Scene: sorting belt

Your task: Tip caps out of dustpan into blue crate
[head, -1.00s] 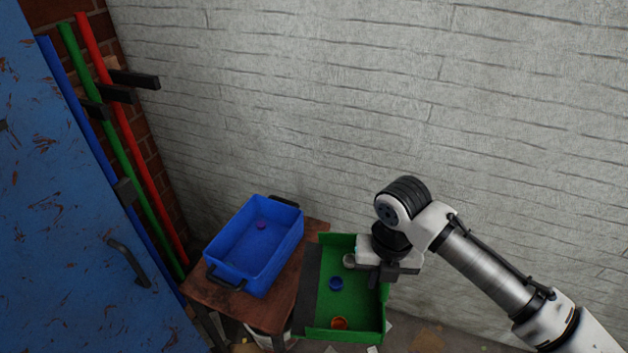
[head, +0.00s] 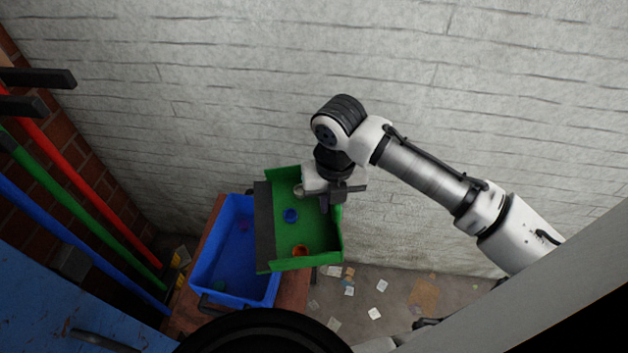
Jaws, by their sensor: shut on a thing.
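The green dustpan (head: 323,242) with a dark front lip (head: 264,228) is held up in the head view. Its lip overlaps the right side of the blue crate (head: 207,268) in the picture. Part of the crate is hidden by the pan.
The crate stands on a wooden table (head: 293,290) by the white brick wall (head: 220,100). Red (head: 80,190), green (head: 75,213) and blue (head: 70,240) poles and a blue door (head: 40,300) are on the left. Paper scraps (head: 375,313) litter the floor.

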